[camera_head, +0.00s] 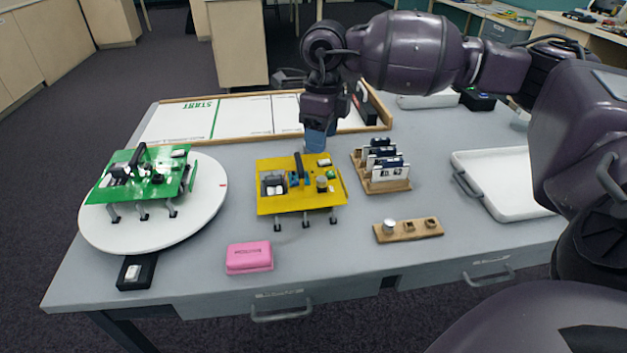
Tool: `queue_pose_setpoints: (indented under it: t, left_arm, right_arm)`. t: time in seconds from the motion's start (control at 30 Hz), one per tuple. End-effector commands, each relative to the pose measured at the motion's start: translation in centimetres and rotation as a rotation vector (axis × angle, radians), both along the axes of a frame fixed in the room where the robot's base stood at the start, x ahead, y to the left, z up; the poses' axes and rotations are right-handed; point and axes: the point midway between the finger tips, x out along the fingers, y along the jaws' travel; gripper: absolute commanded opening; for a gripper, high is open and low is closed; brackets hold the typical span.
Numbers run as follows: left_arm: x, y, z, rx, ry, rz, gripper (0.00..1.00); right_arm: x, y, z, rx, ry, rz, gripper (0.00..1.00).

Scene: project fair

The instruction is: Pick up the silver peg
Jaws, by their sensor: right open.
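The silver peg (389,225) stands upright at the left end of a small wooden block (409,236) near the front of the grey table. The block has two darker openings to the right of the peg. My right gripper (318,141) points down above the back edge of a yellow board (322,203), behind and to the left of the peg and well apart from it. It is open, and I see nothing held in it. Its bluish tips are small in the picture. My left gripper is not in view.
A wooden rack of cards (383,186) stands behind the block. A white tray (490,203) is to the right. A pink case (249,257) lies front left. A green board (143,177) stands on a white round plate (206,213). Table around the block is clear.

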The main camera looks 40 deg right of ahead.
Motion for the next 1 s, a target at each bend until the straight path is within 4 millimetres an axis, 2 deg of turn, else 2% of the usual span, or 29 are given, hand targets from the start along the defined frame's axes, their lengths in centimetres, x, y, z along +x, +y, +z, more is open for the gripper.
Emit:
queue_pose_setpoints:
  t: [0.17, 0.4, 0.67, 0.9, 1.0]
  left_arm:
    - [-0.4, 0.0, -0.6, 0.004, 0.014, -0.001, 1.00]
    - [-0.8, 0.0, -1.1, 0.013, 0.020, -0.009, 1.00]
    - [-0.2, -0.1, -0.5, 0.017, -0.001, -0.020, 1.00]
    - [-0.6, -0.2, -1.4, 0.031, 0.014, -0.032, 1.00]
    - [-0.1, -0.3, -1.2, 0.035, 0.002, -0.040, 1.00]
  right_arm:
    - [0.1, -0.6, -0.7, -0.029, 0.000, -0.006, 0.54]
    - [0.1, -0.5, -4.3, -0.027, 0.004, -0.005, 0.54]
    - [0.0, -0.4, -5.8, -0.025, -0.002, -0.004, 0.54]
    - [-0.5, 0.2, -9.0, -0.025, 0.004, -0.004, 0.54]
    - [-0.5, 0.1, -10.2, -0.024, 0.003, -0.005, 0.54]
